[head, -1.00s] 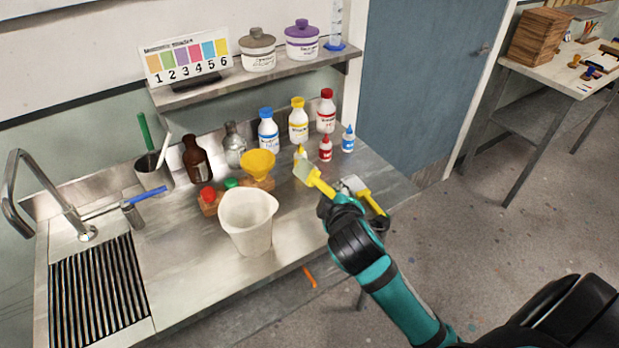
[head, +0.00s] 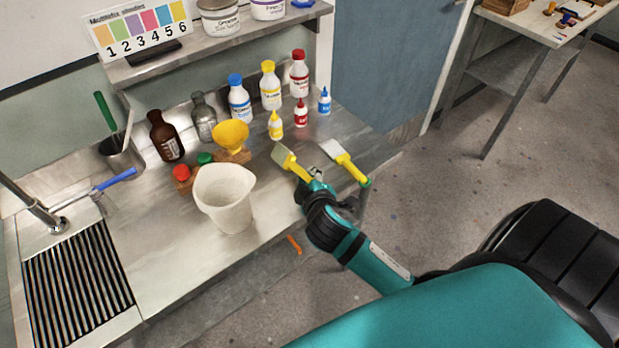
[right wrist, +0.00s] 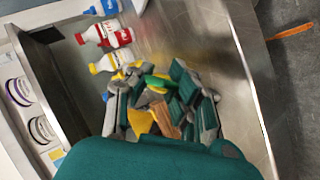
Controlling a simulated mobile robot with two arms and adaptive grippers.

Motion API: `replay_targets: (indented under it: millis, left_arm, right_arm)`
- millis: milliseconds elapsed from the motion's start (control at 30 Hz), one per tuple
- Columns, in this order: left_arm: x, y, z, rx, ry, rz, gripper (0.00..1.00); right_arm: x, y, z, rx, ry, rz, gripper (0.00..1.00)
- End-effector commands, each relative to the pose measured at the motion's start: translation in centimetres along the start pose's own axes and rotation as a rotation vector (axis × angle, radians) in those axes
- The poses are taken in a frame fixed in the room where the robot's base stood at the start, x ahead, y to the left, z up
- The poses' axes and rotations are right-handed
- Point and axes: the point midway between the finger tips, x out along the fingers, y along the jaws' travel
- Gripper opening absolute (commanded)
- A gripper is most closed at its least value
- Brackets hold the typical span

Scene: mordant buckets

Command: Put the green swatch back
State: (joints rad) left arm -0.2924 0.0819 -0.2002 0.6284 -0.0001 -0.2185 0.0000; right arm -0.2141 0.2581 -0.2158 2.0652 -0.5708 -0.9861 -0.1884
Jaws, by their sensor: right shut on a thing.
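My right gripper (head: 311,182) is over the counter's front right part, shut on the yellow handle of a tool (head: 286,157) with a flat greyish-green end. I cannot tell whether that end is the green swatch. In the right wrist view a bright green piece (right wrist: 156,82) and a yellow piece (right wrist: 140,122) show among the gripper's grey and teal parts. A second yellow-handled tool (head: 346,160) with a pale end lies just right of the gripper. The numbered colour board (head: 140,28) stands on the shelf, with a green patch above 2. My left gripper is not in view.
A white bucket (head: 224,197) stands left of the gripper. A yellow funnel (head: 230,136) and several bottles (head: 240,103) stand behind. A sink tap (head: 35,210) and drainer are at left. The shelf (head: 215,48) runs above the counter. Bare counter (head: 170,255) lies at front left.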

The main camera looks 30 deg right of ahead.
Motion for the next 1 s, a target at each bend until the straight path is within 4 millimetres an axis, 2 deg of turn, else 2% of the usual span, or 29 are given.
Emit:
replay_targets:
  millis: [100,300,333,500,833,1000]
  left_arm:
    - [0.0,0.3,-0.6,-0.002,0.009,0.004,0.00]
    - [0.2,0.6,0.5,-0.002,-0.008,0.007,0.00]
    - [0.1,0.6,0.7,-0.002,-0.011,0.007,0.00]
    - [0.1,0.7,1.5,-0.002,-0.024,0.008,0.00]
    - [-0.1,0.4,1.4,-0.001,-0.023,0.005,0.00]
    - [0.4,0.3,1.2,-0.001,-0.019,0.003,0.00]
  right_arm:
    - [0.0,0.0,0.0,0.001,0.001,0.000,0.00]
    - [0.1,-0.2,0.1,0.001,0.000,0.000,0.00]
    - [0.1,-0.2,0.1,0.001,0.000,0.000,0.19]
    - [0.1,-0.2,0.1,0.000,0.000,0.000,0.40]
    - [-0.2,0.1,-0.1,0.000,0.001,0.000,0.40]
    - [-2.6,-0.2,0.1,0.002,0.001,-0.002,0.40]
